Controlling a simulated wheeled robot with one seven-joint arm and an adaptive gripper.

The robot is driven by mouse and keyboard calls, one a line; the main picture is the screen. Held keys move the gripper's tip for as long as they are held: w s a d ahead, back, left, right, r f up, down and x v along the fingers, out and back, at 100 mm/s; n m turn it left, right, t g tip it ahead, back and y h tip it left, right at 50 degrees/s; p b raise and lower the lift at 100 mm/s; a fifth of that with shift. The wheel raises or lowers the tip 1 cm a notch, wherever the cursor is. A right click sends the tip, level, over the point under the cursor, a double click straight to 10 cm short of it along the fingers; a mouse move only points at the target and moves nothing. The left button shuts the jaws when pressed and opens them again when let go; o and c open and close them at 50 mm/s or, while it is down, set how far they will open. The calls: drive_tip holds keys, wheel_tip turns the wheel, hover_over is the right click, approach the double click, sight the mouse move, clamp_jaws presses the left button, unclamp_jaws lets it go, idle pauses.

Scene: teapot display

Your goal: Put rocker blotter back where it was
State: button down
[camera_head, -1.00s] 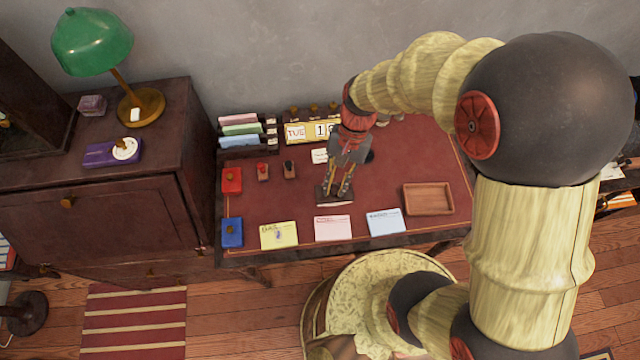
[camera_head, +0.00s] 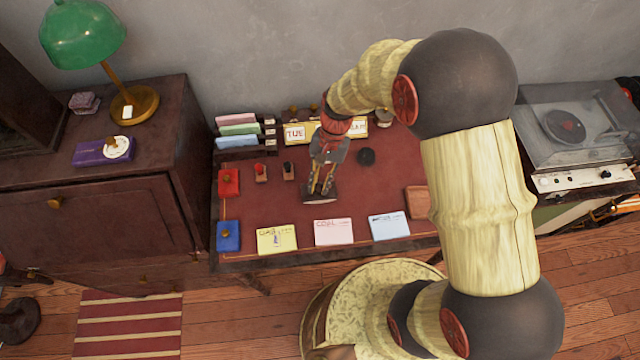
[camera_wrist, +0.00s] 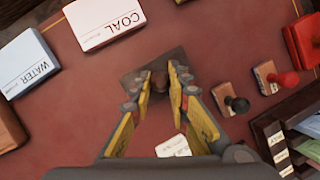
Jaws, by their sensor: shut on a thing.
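The rocker blotter (camera_head: 321,197) is a dark, flat-topped piece with a knob, over the middle of the red desk top. My gripper (camera_head: 322,186) is shut on its knob from above. In the wrist view, my gripper's fingers (camera_wrist: 160,82) close around the brown knob, and the blotter's dark plate (camera_wrist: 132,84) shows beyond and beside them. I cannot tell whether the blotter touches the desk or hangs just above it.
Yellow (camera_head: 277,239), pink (camera_head: 333,232) and pale blue (camera_head: 389,226) cards line the front. Two small stamps (camera_head: 261,174) (camera_head: 289,171), a red box (camera_head: 228,183) and a blue box (camera_head: 228,236) stand left. A wooden tray (camera_head: 416,202) is partly hidden by my arm.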

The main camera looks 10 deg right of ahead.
drive_tip(key=c, duration=1.7)
unclamp_jaws()
drive_tip(key=shift+f, duration=0.1)
drive_tip(key=d+r+n+t+p, duration=0.1)
drive_tip(key=d+r+t+p, duration=0.15)
drive_tip(key=r, duration=1.05)
drive_tip(key=d+r+n+t+p, duration=0.1)
drive_tip(key=d+r, duration=0.3)
drive_tip(key=r, duration=0.9)
drive_tip(key=s+d+r+n+t+h, duration=0.1)
drive_tip(key=s+r, duration=0.2)
drive_tip(key=s, duration=0.1)
drive_tip(key=s+d+r+n+t, duration=0.1)
drive_tip(key=s+d+r+t, duration=0.1)
drive_tip(key=s+r, duration=0.1)
drive_tip(key=s+d+r+n+t+h, duration=0.1)
drive_tip(key=s+d+r+t, duration=0.1)
drive_tip(key=s, duration=0.3)
drive_tip(key=shift+s+d+r+h, duration=0.1)
drive_tip(key=shift+s+r+h, duration=0.25)
drive_tip(key=shift+r, duration=0.2)
